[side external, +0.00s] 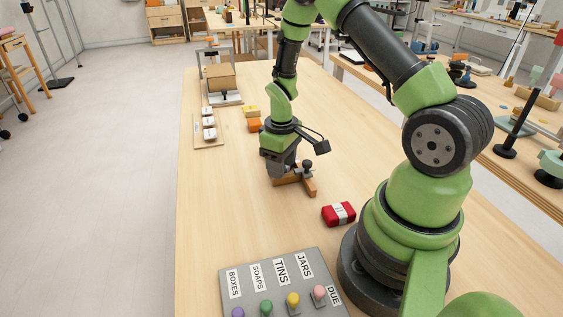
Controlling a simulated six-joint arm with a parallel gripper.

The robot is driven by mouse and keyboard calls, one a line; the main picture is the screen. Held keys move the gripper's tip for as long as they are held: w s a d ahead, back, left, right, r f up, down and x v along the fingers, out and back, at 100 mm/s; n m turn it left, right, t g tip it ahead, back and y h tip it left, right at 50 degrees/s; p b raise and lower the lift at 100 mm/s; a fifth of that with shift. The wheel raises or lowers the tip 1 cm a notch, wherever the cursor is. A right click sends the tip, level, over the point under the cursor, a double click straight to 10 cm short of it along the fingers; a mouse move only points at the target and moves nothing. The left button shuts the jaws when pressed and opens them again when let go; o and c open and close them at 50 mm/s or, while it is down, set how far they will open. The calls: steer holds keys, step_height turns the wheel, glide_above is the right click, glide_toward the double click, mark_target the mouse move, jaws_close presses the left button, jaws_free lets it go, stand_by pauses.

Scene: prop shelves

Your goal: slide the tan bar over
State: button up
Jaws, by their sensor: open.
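My gripper (281,172) points down at a brown-tan bar-like wooden piece (310,187) on the middle of the table. The fingertips are at its left part and hide some of it. I cannot tell whether they touch it, or whether a separate tan bar lies behind them. The gripper is open, though the gap between its fingers hardly shows. A small dark knob (307,165) stands at the back of the wooden piece.
A red packet with a white band (339,214) lies nearer, by my base. A grey panel (262,277) with labels and coloured knobs is in front.

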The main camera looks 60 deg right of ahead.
jaws_close()
steer(key=shift+w+d, duration=0.9)
steer(key=shift+w+d+r, duration=0.1)
steer(key=shift+d+r, duration=0.05)
steer(key=shift+w, duration=0.1)
stand_by(0.5)
jaws_free()
